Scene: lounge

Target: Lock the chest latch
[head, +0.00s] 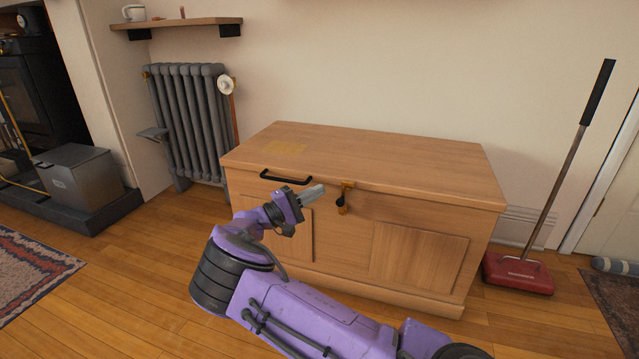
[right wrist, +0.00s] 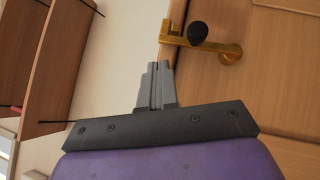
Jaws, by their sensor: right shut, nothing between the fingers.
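The wooden chest (head: 420,165) stands against the wall with its lid down. A brass latch (head: 344,198) with a black knob sits on the upper front face, near the lid's edge. In the right wrist view the latch (right wrist: 228,50) shows its brass arm and round black knob (right wrist: 197,32) close up. My right gripper (head: 322,190) is shut and empty, just left of the latch and apart from it. In the right wrist view its fingers (right wrist: 158,68) are together, below and left of the knob. My left gripper is not in view.
A black handle (head: 286,177) is on the chest front, left of the latch. A grey radiator (head: 190,120) stands behind on the left, under a wall shelf (head: 180,24). A red floor sweeper (head: 518,273) stands right of the chest. The wooden floor in front is open.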

